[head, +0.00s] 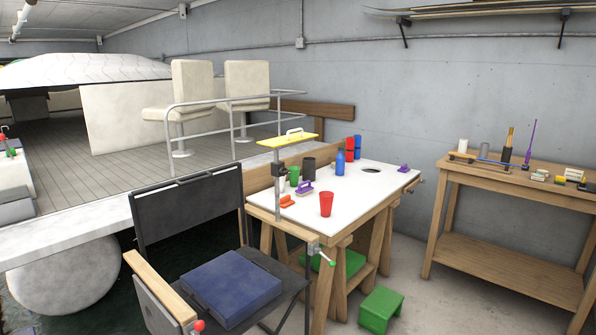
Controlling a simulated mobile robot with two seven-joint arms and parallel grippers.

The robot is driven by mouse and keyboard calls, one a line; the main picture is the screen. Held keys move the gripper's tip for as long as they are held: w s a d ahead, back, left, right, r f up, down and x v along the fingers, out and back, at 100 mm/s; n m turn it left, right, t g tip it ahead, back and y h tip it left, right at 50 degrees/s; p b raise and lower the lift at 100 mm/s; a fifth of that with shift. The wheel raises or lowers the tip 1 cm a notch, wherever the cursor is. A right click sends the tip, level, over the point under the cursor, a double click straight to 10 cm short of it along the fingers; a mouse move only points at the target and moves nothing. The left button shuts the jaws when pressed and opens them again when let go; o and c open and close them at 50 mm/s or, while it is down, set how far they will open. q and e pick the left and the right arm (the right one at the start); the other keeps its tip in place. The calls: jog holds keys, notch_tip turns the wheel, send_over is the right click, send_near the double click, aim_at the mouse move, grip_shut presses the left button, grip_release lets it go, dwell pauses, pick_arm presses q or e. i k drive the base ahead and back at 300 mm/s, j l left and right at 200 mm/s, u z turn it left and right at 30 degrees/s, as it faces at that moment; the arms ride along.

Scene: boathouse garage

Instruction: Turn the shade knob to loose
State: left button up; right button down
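No knob is clearly marked as the shade knob. A yellow flat panel (287,140) with a pale handle sits on top of an upright post (278,205) at the table's near left corner. A dark block (279,170) is on the post just below the panel. A red knob (198,326) is at the front end of the chair's wooden armrest. Any loose or tight marking is too small to read. Neither of my grippers is in view.
A dark folding chair (187,212) with a blue cushion (230,287) stands before the white table (352,202). Cups and a red tumbler (326,204) stand on the table. A green stool (380,309) is on the floor. A wooden bench (510,180) is at right, a boat deck (90,178) at left.

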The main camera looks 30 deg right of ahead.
aim_at(282, 171)
jog(key=i+l, duration=0.15)
jog(key=l, duration=0.3)
jog(key=i+l, duration=0.1)
jog(key=l, duration=0.35)
jog(key=i+l, duration=0.15)
jog(key=l, duration=0.3)
jog(key=i+l+u, duration=0.1)
jog(key=l, duration=0.35)
jog(key=i+l, duration=0.1)
jog(key=l, duration=0.35)
jog(key=i+l, duration=0.15)
jog(key=l, duration=0.35)
jog(key=i+l, duration=0.1)
jog(key=l, duration=0.35)
jog(key=i+l, duration=0.15)
jog(key=l, duration=0.2)
jog(key=i+l, duration=0.15)
jog(key=l, duration=0.2)
jog(key=i+l+u, duration=0.1)
jog(key=l, duration=0.25)
jog(key=i+j, duration=0.05)
jog(key=i, duration=0.05)
